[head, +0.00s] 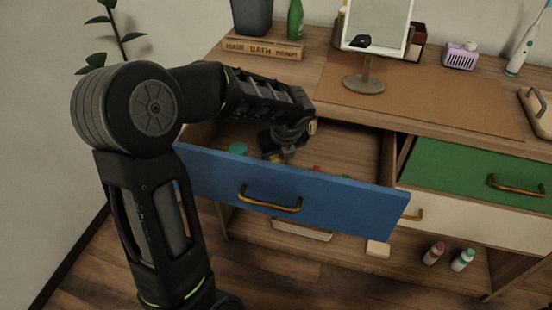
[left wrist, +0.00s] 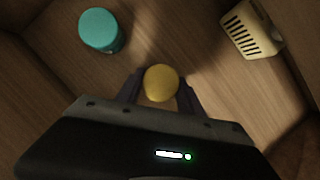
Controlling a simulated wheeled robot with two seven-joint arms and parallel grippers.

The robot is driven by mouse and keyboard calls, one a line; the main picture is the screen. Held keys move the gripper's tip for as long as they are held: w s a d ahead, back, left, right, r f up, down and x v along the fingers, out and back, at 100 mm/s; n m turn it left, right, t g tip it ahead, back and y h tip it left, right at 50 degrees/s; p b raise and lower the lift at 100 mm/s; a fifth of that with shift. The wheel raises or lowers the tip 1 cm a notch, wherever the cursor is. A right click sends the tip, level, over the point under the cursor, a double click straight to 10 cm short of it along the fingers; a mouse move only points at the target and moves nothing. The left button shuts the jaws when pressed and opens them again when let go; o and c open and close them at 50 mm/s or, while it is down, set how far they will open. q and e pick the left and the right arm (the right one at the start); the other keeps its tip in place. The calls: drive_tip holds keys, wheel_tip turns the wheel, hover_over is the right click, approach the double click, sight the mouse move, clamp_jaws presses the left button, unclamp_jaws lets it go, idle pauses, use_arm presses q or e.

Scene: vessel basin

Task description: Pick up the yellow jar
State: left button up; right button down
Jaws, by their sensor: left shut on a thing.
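The yellow jar (left wrist: 161,83) sits between the two fingers of my left gripper in the left wrist view, its round yellow top facing the camera. My left gripper (left wrist: 160,92) is shut on it. In the head view my left gripper (head: 279,156) reaches down into the open blue drawer (head: 300,192), and only a small yellow patch of the jar shows below it. I cannot tell whether the jar is clear of the drawer floor. My right gripper is not in view.
A teal-lidded jar (left wrist: 101,30) and a cream slotted item (left wrist: 251,30) lie in the drawer on either side. The drawer front and side walls surround the gripper. A mirror (head: 376,30) stands on the counter above.

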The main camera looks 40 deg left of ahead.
use_arm(q)
clamp_jaws()
drive_tip(key=shift+r, duration=0.15)
wheel_tip(320, 180, up, 28)
drive_tip(key=p, duration=0.6)
drive_tip(key=shift+p, duration=0.35)
